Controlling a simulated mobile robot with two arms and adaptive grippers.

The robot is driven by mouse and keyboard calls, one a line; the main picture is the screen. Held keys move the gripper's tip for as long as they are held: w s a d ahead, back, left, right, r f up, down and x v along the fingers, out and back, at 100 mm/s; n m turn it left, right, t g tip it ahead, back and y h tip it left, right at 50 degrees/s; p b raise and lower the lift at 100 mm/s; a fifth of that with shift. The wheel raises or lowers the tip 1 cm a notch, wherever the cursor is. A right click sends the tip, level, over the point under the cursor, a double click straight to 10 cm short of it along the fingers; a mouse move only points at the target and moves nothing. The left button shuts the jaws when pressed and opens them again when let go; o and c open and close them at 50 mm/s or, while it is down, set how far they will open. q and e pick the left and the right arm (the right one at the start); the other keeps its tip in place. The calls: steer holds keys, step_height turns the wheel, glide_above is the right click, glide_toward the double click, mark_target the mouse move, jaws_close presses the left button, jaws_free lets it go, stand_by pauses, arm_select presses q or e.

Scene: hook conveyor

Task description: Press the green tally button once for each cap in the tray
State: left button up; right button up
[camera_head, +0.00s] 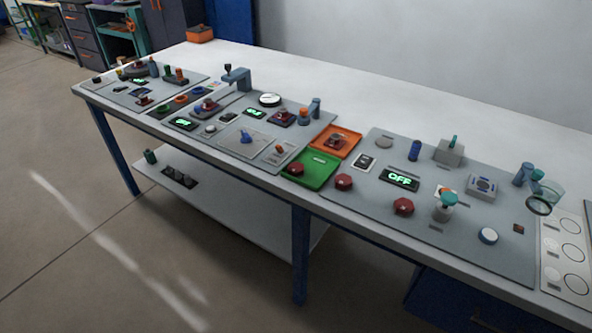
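A green tray (319,180) lies at the table's front middle. A dark red cap-like piece (294,169) sits at its left side. An orange tray (348,132) behind it holds a dark red piece on a small base (336,140). Similar dark red pieces (343,182) and (403,206) stand on the grey panel to the right. I cannot tell which part is the green tally button. Neither gripper is in view.
A display reading OFF (399,179) lies on the right grey panel (465,255). A white round button (488,236) and a magnifier ring (538,206) are at the right. Several devices crowd the left panels.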

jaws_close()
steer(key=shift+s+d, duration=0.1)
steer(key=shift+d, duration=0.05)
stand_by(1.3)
